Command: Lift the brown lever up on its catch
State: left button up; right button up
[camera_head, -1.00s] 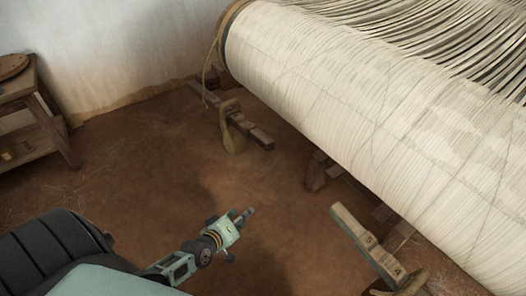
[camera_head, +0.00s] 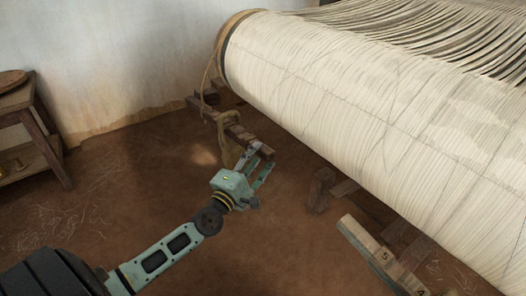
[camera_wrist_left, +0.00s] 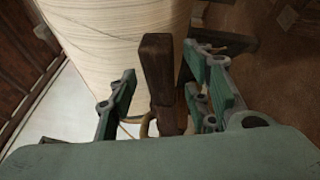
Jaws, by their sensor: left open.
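The brown lever (camera_head: 243,134) is a dark wooden bar low at the left end of the large cream warp roll, sloping down toward my side. In the left wrist view the lever (camera_wrist_left: 158,70) stands between the fingers, its end nearer the left-hand one. My left gripper (camera_head: 262,163) is open at the near end of the lever, with its fingers around it; I cannot tell whether they touch it. Part of the lever is hidden by the fingers. The catch is not clearly distinguishable. My right gripper is not in view.
The warp roll (camera_head: 330,90) overhangs the lever. Another wooden bar with marked blocks (camera_head: 372,250) lies at lower right.

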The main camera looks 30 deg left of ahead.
aim_at(263, 151)
pick_arm(q)
jog(key=shift+w+r, duration=0.2)
jog(key=shift+w, duration=1.6)
jog(key=shift+c, duration=0.3)
grip_shut()
